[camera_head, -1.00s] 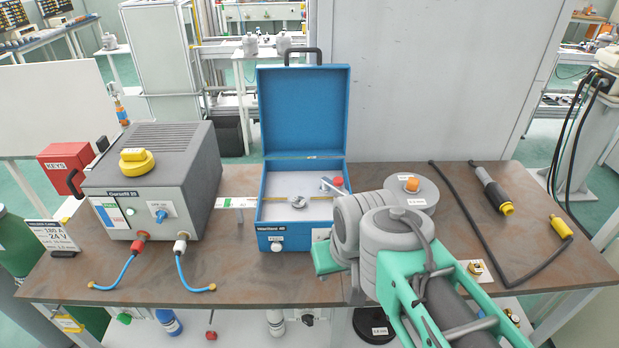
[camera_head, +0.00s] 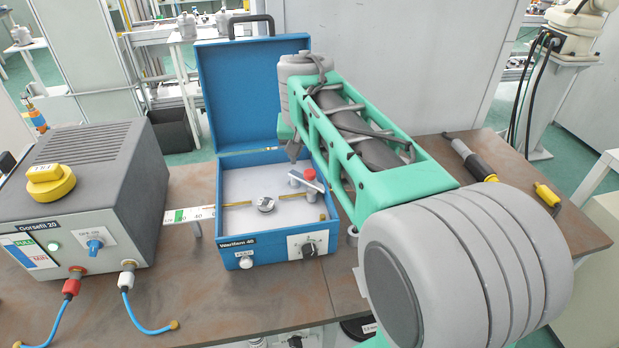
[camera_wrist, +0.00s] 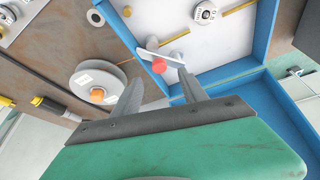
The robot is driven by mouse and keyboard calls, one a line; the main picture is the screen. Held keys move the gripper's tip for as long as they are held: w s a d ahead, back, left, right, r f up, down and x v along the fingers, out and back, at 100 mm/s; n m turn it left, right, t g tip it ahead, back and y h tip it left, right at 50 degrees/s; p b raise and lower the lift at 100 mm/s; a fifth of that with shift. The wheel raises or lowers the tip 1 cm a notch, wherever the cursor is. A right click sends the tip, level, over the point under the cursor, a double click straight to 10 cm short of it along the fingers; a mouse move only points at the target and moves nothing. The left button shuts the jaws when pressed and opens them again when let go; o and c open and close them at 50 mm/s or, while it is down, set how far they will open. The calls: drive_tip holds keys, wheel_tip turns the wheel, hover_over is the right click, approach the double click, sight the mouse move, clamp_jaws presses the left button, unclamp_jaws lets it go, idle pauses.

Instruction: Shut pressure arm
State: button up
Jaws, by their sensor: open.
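The pressure arm (camera_head: 306,181) is a short pale lever with a red knob (camera_head: 310,174) inside the open blue case (camera_head: 232,262), near its right wall. In the wrist view the lever (camera_wrist: 160,56) and red knob (camera_wrist: 159,66) lie just beyond my fingertips. My gripper (camera_wrist: 158,80) is open and empty, its two fingers spread below the knob in that view. In the head view a fingertip shows above the back of the case (camera_head: 293,150); the rest is hidden by my arm. I cannot tell whether a finger touches the lever.
The case's lid (camera_head: 250,95) stands upright behind its tray. A grey machine (camera_head: 105,190) with a yellow knob is at left. A wire spool (camera_wrist: 100,82) lies beside the case.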

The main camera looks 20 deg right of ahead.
sight(310, 172)
drive_tip(key=p+x, duration=0.1)
drive_tip(key=x, duration=0.6)
drive_tip(key=shift+w+d+f, duration=0.25)
drive_tip(key=shift+c, duration=0.3)
clamp_jaws()
drive_tip(key=shift+r, duration=0.1)
idle(0.7)
